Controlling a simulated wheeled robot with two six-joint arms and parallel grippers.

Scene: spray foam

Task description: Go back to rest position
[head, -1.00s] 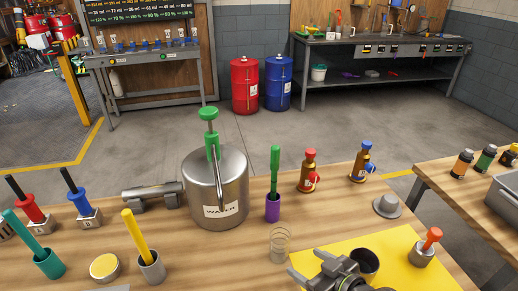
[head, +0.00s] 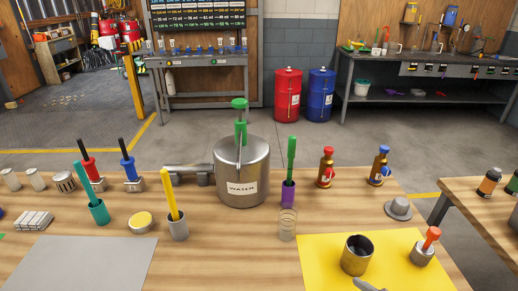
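Only a small grey tip (head: 369,286) of what looks like my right gripper shows at the bottom edge of the head view. It is just below an open metal cup (head: 356,256) on the yellow mat (head: 318,262). The rest of that gripper is out of the frame, so its opening is hidden. My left gripper is not in view. The metal WATER tank (head: 243,172) with a green pump handle (head: 240,104) stands upright in the middle of the table.
Near the tank stand a purple holder with a green stick (head: 290,170), a clear coil-like cup (head: 287,224), and red-topped (head: 326,168) and blue-topped (head: 380,167) bottles. A red-handled metal piece (head: 424,248) is on the mat's right. The grey mat (head: 80,262) is empty.

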